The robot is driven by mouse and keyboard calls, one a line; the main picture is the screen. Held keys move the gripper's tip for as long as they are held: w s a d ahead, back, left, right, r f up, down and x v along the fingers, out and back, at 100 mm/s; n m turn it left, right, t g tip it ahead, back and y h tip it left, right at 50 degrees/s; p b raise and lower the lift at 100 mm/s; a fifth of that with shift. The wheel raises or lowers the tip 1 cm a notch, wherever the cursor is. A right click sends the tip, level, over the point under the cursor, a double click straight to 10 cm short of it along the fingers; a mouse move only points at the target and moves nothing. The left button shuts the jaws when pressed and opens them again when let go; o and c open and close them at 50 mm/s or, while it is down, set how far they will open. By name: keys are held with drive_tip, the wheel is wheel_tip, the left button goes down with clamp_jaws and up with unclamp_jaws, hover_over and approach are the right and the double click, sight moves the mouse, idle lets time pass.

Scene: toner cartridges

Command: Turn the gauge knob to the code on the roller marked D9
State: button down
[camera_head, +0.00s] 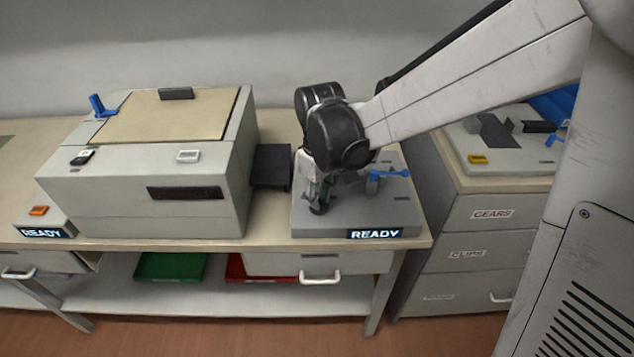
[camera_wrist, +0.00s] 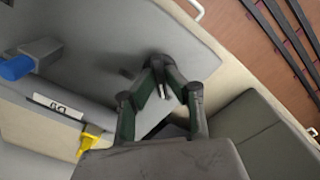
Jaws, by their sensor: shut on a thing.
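My gripper (camera_head: 318,196) is over the left part of a grey station plate (camera_head: 345,221) on the bench, pointing down. In the wrist view its two dark green fingers (camera_wrist: 164,88) come together on a small dark knob (camera_wrist: 156,61) on the plate. The fingers hide part of the knob, and any pointer or scale on it cannot be read. A blue-handled part (camera_head: 388,174) stands on the plate to the right of my gripper. No roller with a readable D9 mark shows.
A grey machine (camera_head: 150,200) with a beige lid stands to the left. A READY sign (camera_head: 375,233) is on the plate's front edge, another (camera_head: 42,232) at far left. A drawer cabinet (camera_head: 490,215) stands right. A white label (camera_wrist: 55,107) and a yellow part (camera_wrist: 90,141) show in the wrist view.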

sight(319, 199)
idle(0.4)
drive_tip(key=c, duration=1.8)
unclamp_jaws()
drive_tip(key=shift+r, duration=0.1)
wheel_tip(319, 199, up, 12)
drive_tip(key=shift+f, duration=0.1)
drive_tip(key=s+d+m+t, duration=0.2)
drive_tip(key=s+d, duration=0.3)
drive_tip(key=s+d+m+t, duration=0.2)
drive_tip(key=s+d+m, duration=0.1)
drive_tip(key=s+d, duration=0.2)
drive_tip(key=s+d+r+m+t, duration=0.1)
drive_tip(key=s+d+m+t, duration=0.2)
drive_tip(key=s+d, duration=0.2)
drive_tip(key=shift+s, duration=0.3)
